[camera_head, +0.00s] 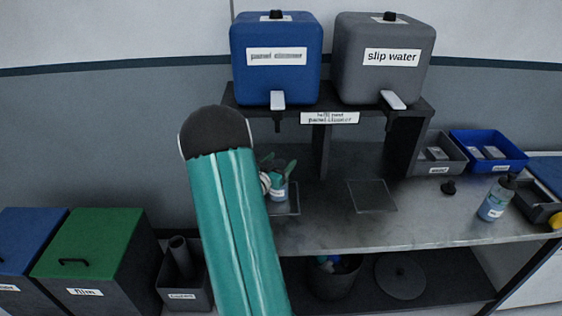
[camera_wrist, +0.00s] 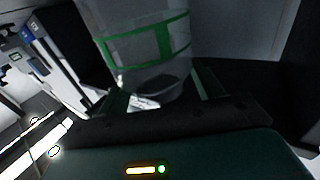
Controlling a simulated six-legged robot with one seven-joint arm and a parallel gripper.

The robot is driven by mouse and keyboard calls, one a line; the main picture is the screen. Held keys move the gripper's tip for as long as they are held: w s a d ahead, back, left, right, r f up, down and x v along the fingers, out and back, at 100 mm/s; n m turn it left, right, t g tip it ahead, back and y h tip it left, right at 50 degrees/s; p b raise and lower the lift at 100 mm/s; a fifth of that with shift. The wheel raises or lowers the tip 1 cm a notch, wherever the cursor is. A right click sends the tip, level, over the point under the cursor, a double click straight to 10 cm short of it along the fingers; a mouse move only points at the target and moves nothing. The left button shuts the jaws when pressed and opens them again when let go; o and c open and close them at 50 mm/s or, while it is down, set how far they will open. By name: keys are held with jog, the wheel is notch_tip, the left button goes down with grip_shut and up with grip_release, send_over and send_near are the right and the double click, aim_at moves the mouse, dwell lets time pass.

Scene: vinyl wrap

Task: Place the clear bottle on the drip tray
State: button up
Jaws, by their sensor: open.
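A clear bottle (camera_head: 279,193) with a pale label stands upright at the left drip tray (camera_head: 294,209), below the blue dispenser. My arm partly hides both, and I cannot see clearly whether its base rests flat. My gripper (camera_head: 275,166) is at the bottle's upper part. In the wrist view a clear container with green bands (camera_wrist: 150,50), apparently this bottle, stands between the fingers of my gripper (camera_wrist: 163,92). The jaws are open around it.
A blue panel cleaner dispenser (camera_head: 276,60) and a grey slip water dispenser (camera_head: 385,60) stand on a dark stand (camera_head: 418,122). A second tray (camera_head: 372,196) is empty. Another bottle (camera_head: 492,203), a grey bin (camera_head: 441,160) and a blue bin (camera_head: 512,158) are at right.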

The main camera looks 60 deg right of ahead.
jog(key=a, duration=1.1)
jog(key=w+a+r+n+t+y, duration=0.25)
jog(key=w+a+t, duration=0.2)
jog(key=w, duration=0.25)
jog(key=w+a+r+n+t+y, duration=0.1)
jog(key=w+a+r+t+y, duration=0.3)
jog(key=w, duration=0.3)
jog(key=w+a+r+n+t+y, duration=0.2)
jog(key=w+a+n+y, duration=0.1)
jog(key=a, duration=0.5)
jog(key=w+a+r+n+t+y, duration=0.1)
jog(key=w+a+r+n+y, duration=0.15)
jog(key=a, duration=0.65)
jog(key=s+a+r+n+y, duration=0.2)
jog(key=s+a+n+y, duration=0.1)
jog(key=a, duration=0.4)
jog(key=s+a+r+n+y, duration=0.2)
jog(key=a, duration=0.5)
jog(key=s+a+n+g, duration=0.2)
jog(key=s+a, duration=0.1)
jog(key=s, duration=0.4)
jog(key=s+a+n+g+y, duration=0.1)
jog(key=s+a+n+g, duration=0.1)
jog(key=s+a, duration=0.2)
jog(key=s, duration=0.3)
jog(key=shift+s+r+n+g, duration=0.25)
jog(key=shift+s+n+g, duration=0.1)
jog(key=shift+s+n, duration=0.05)
jog(key=shift+a, duration=0.1)
